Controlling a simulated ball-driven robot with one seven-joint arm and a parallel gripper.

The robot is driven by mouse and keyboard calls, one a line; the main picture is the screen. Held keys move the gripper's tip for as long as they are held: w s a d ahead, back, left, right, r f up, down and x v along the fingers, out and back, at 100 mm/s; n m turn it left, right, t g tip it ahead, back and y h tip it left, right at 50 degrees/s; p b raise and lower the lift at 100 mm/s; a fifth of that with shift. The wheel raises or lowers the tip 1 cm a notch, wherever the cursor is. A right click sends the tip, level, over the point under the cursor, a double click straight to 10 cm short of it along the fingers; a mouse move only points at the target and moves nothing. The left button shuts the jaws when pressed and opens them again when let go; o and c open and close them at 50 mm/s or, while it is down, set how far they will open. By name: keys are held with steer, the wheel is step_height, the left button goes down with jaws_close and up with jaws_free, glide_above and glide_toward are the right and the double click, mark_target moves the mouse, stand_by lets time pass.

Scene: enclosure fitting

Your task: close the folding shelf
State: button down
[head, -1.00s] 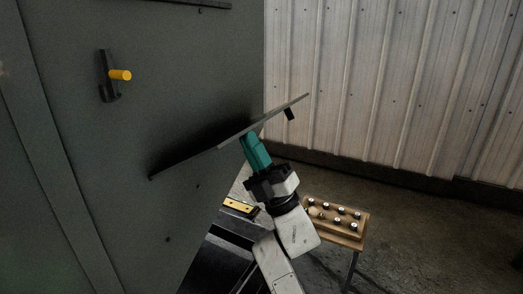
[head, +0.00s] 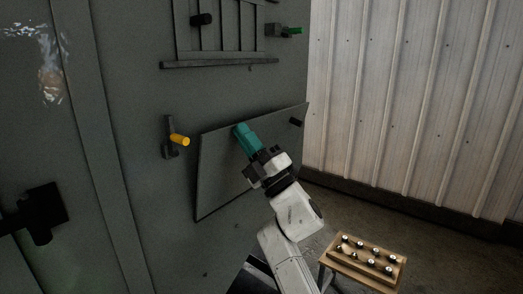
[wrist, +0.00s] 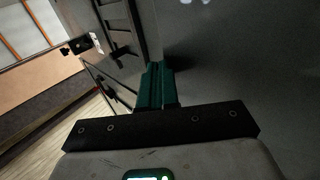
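The folding shelf (head: 222,178) is a flat grey panel on the dark grey enclosure wall. In the head view it is swung up and looks upright, close to the wall; I cannot tell whether it is fully flush. A small black knob (head: 296,122) is near its right edge. My gripper (head: 241,130) has teal fingers, which lie against the outer face near the shelf's upper edge. In the wrist view the teal fingers (wrist: 155,85) are together with nothing visible between them. A latch with a yellow handle (head: 179,140) is on the wall left of the shelf.
A slatted rack (head: 215,64) is on the wall above, with a green-handled part (head: 292,31) beside it. A black fitting (head: 40,213) sticks out at the left. A small wooden table (head: 345,262) with several knobs stands at lower right. Floor near the corrugated wall is clear.

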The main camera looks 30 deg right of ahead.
steer(key=w, duration=0.1)
steer(key=w+a+g, duration=0.1)
steer(key=w+r, duration=0.1)
steer(key=shift+w+a+r+g+h, duration=0.1)
steer(key=shift+w+a+g+h, duration=0.1)
steer(key=shift+w+g+h, duration=0.1)
steer(key=shift+w+a+r+p, duration=0.1)
steer(key=shift+w+a+p, duration=0.1)
steer(key=shift+w, duration=0.25)
steer(key=shift+w+a+r+p, duration=0.1)
steer(key=shift+w+p, duration=0.1)
steer(key=shift+w, duration=0.25)
steer(key=shift+r, duration=0.1)
steer(key=shift+r, duration=0.1)
